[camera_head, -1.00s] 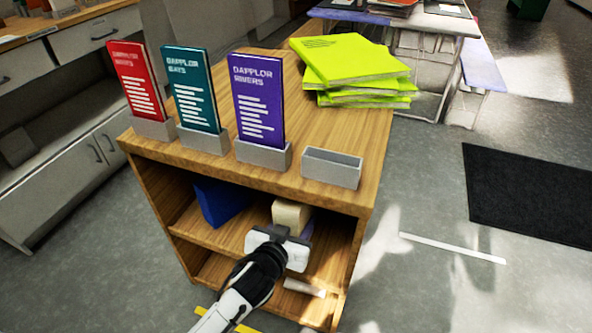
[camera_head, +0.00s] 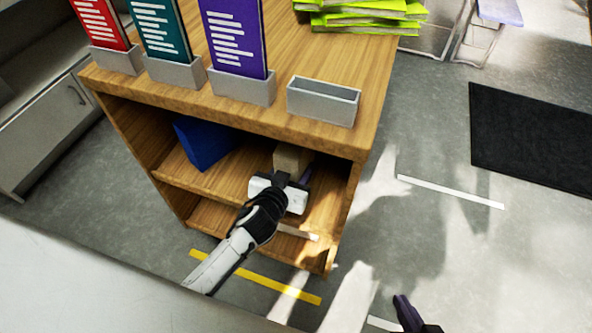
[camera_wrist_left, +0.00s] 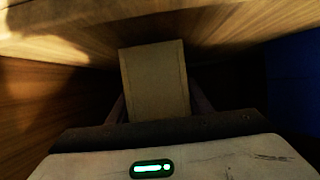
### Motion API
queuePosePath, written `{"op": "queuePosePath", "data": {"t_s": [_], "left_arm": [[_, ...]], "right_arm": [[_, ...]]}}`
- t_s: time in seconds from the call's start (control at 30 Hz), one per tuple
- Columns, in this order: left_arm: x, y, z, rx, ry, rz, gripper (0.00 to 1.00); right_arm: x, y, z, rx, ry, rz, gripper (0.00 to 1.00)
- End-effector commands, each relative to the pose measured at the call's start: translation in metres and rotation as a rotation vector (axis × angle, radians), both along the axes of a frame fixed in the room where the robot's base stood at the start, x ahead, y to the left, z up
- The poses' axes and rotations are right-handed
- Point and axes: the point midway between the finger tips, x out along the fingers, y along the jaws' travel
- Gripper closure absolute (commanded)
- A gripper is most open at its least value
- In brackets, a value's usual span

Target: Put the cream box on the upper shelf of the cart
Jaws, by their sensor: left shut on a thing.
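The cream box (camera_head: 292,158) is inside the upper compartment of the wooden cart (camera_head: 330,140), toward its right side. My left gripper (camera_head: 288,176) reaches in through the open front and is shut on the box. In the left wrist view the box (camera_wrist_left: 155,82) stands between the two dark fingers, below the wooden top. The upper shelf (camera_head: 185,180) shows left of the gripper. Whether the box touches the shelf is hidden. Only a dark tip of my right gripper (camera_head: 405,313) shows at the bottom edge, away from the cart; its opening cannot be told.
A blue object (camera_head: 205,143) stands on the upper shelf's left; it also shows in the left wrist view (camera_wrist_left: 292,95). Red, teal and purple (camera_head: 232,38) booklets stand in holders on top, beside an empty grey holder (camera_head: 323,101) and lime books (camera_head: 365,15). A grey piece (camera_head: 298,232) lies lower down.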

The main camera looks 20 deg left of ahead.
Motion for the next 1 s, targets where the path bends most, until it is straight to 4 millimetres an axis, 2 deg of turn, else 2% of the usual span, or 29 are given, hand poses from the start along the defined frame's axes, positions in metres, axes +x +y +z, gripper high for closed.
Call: {"op": "queuePosePath", "data": {"t_s": [0.03, 0.17, 0.43, 0.47, 0.57, 0.83, 0.93, 1.0], "left_arm": [[0.001, 0.000, -0.008, 0.001, -0.002, 0.000, 0.82], [0.001, 0.000, -0.007, -0.001, -0.004, -0.001, 0.82], [0.001, -0.001, -0.012, 0.000, -0.003, -0.001, 0.82], [0.000, 0.000, -0.012, 0.001, -0.001, -0.001, 0.51], [0.000, 0.000, -0.012, 0.001, 0.000, -0.001, 0.36], [0.000, 0.000, -0.011, 0.001, 0.000, -0.001, 0.36], [0.000, 0.000, -0.004, 0.001, -0.001, 0.000, 0.36], [-0.010, 0.000, -0.003, -0.001, 0.002, -0.001, 0.36]], "right_arm": [[0.001, 0.001, -0.002, 0.005, -0.007, -0.002, 1.00], [0.001, 0.001, 0.002, 0.010, -0.010, -0.004, 1.00], [-0.004, 0.002, -0.005, 0.015, 0.001, -0.008, 1.00], [-0.005, 0.002, -0.004, 0.016, 0.002, -0.008, 1.00], [-0.005, 0.003, -0.004, 0.019, 0.003, -0.011, 1.00], [-0.004, 0.004, -0.002, 0.020, 0.002, -0.012, 1.00], [-0.004, 0.004, 0.004, 0.019, 0.000, -0.010, 1.00], [-0.002, 0.003, 0.006, 0.016, -0.003, -0.009, 1.00]]}}
